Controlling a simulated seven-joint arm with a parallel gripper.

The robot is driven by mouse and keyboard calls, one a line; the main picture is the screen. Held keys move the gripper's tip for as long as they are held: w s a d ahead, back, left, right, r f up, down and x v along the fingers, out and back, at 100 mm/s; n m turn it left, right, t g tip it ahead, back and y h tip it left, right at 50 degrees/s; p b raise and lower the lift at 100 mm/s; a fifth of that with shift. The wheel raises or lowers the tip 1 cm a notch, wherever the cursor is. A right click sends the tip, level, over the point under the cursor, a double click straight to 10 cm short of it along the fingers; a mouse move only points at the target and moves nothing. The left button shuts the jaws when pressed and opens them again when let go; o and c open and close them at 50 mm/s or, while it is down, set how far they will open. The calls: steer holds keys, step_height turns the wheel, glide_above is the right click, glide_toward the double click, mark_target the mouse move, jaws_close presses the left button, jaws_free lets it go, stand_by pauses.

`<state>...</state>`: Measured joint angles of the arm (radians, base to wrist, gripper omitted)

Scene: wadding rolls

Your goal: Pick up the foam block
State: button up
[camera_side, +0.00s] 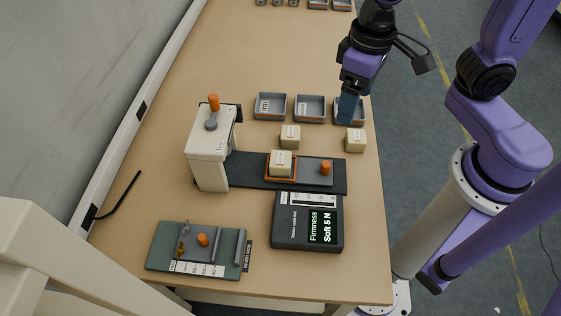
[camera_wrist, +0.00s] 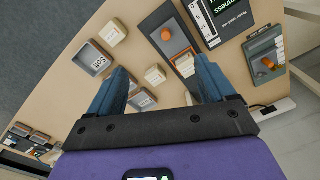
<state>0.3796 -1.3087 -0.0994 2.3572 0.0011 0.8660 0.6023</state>
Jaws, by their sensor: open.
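Three cream foam blocks show in the side view. One foam block (camera_side: 281,163) sits in the orange-rimmed seat of the dark tester base (camera_side: 250,170). A second block (camera_side: 290,136) stands on the table behind it, and a third block (camera_side: 355,140) stands to the right near the table edge. My gripper (camera_side: 348,108) is open and empty, above the right-hand tray's area. In the wrist view, the second block (camera_wrist: 154,74) shows between my spread blue fingers (camera_wrist: 162,70), with the seated block (camera_wrist: 185,64) near the right finger. I cannot tell the height above them.
Three grey trays (camera_side: 270,116) stand in a row behind the blocks; my fingers partly hide the right one. The tester has a white column (camera_side: 210,155) with an orange-topped lever. A black readout (camera_side: 308,240) shows "Firmness Soft 5 N". A green fixture (camera_side: 170,262) lies front left.

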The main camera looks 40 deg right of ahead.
steer(key=w+a+f+m, duration=0.3)
steer(key=w+a+m, duration=0.6)
steer(key=m, duration=0.4)
glide_above(280, 158)
step_height(280, 158, down, 12)
steer(key=shift+s+a+f, duration=0.1)
steer(key=shift+s+a, duration=0.05)
steer(key=shift+f, duration=2.6)
steer(key=c, duration=1.1)
steer(key=shift+r, duration=0.1)
